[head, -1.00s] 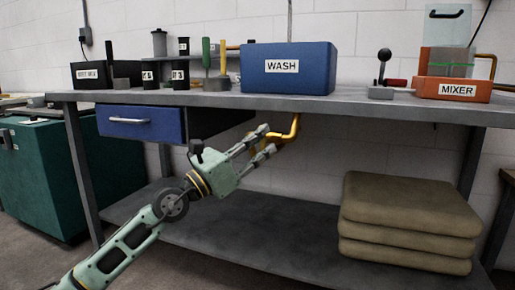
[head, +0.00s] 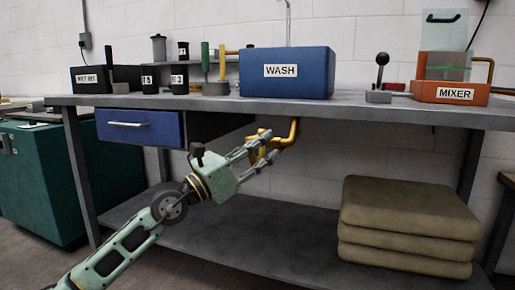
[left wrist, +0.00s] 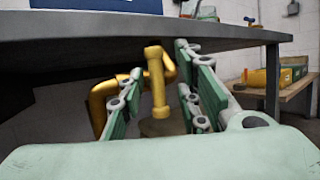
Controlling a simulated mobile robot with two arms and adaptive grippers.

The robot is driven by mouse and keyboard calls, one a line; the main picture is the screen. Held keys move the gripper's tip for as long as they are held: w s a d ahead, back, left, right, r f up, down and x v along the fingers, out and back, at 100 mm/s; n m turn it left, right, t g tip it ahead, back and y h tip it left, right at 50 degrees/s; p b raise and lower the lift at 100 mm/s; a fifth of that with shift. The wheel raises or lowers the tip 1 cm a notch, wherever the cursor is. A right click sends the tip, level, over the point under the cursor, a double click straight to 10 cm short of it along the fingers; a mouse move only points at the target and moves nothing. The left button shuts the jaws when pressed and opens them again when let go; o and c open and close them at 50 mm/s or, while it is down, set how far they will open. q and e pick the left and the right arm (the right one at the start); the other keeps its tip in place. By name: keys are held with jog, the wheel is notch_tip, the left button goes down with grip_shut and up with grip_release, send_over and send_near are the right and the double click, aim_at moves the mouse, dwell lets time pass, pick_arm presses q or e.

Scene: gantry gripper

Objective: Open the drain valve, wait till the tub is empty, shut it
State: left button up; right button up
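The blue tub labelled WASH (head: 287,72) stands on the workbench; its inside and water level are hidden. A yellow drain pipe (head: 293,133) hangs under the bench below it and also shows in the left wrist view (left wrist: 102,100). A yellow upright bar with a round top (left wrist: 158,85), apparently the valve lever, stands at the pipe. My left gripper (head: 268,146) is open, fingers pointing up and right at the pipe. In the left wrist view its fingers (left wrist: 163,98) stand either side of the yellow bar, with gaps; contact is not visible. My right gripper is not in view.
The workbench edge (head: 400,109) runs just above my left gripper. A blue drawer (head: 140,127) is at the left under the bench. Stacked sacks (head: 408,215) lie on the lower shelf (head: 240,240) at right. The orange MIXER (head: 452,92) stands on the bench.

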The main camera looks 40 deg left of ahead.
pick_arm(q)
jog(key=v, duration=1.2)
dwell(0.4)
